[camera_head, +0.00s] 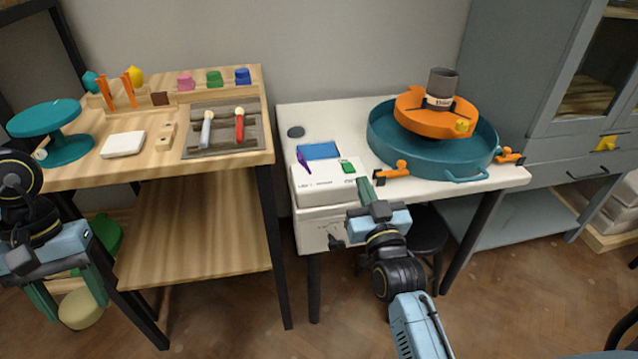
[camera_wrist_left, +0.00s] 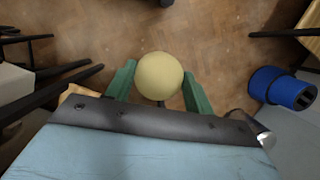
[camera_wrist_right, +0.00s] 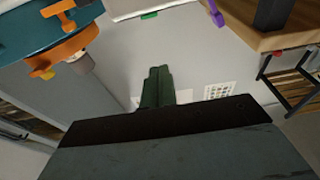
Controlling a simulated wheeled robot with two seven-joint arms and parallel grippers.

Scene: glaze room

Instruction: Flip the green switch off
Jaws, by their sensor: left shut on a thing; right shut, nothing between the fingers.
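The green switch (camera_head: 348,166) sits on top of a white box (camera_head: 325,184) at the front left of the white table. It also shows at the top of the right wrist view (camera_wrist_right: 148,15). I cannot tell which way it is set. My right gripper (camera_head: 366,186) is shut and empty, just right of and in front of the switch, apart from it. Its closed fingers show in the right wrist view (camera_wrist_right: 158,75). My left gripper (camera_wrist_left: 159,82) is shut on a pale yellow round thing (camera_wrist_left: 159,75), low at the far left by the wooden bench.
A purple switch (camera_head: 303,160) is left of the green one on the box. To the right stand orange clamps (camera_head: 397,169) and a teal basin (camera_head: 380,150) with an orange disc and grey cup. The wooden bench (camera_head: 160,172) holds several tools.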

